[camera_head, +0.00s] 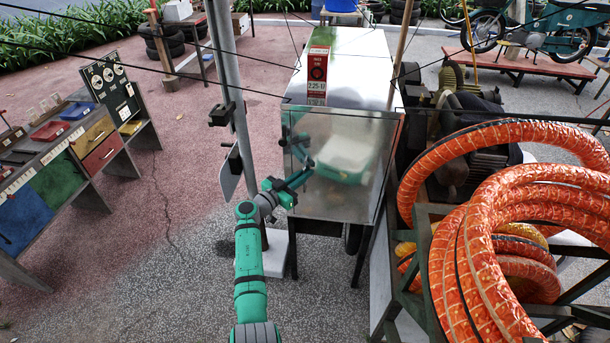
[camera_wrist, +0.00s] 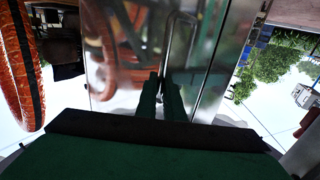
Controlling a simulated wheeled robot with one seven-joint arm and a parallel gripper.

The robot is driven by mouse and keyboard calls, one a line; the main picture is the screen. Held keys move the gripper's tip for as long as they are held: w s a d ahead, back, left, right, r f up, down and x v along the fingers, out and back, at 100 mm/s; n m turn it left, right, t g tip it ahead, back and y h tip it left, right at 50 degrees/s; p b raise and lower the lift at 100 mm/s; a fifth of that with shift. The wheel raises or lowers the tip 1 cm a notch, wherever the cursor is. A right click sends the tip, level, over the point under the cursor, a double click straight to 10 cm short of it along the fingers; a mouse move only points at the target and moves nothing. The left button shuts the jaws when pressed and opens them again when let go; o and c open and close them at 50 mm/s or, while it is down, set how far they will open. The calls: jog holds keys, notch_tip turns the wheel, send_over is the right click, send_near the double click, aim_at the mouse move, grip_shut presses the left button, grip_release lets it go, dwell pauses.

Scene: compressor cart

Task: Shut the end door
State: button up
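The end door (camera_head: 345,170) is the shiny metal panel on the near end of the silver cabinet. It looks flush or nearly so with the cabinet frame; I cannot tell if it is latched. My gripper (camera_head: 304,172) is at its left part, fingertips at or very near the surface. In the wrist view the door (camera_wrist: 130,60) fills the middle, with a bar handle (camera_wrist: 169,40) on it. My gripper (camera_wrist: 162,85) shows two dark green fingers close together, and the handle's end meets the fingertips. I cannot tell whether they touch the handle.
A grey pole (camera_head: 232,90) stands just left of the cabinet (camera_head: 350,62). Orange hose coils (camera_head: 490,250) and a dark rack crowd the right. A tool bench (camera_head: 75,150) stands at the far left.

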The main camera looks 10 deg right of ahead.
jog(key=shift+o, duration=0.5)
jog(key=shift+w+d+r, duration=0.15)
jog(key=shift+r, duration=0.05)
jog(key=v, duration=1.1)
jog(key=shift+f, duration=0.2)
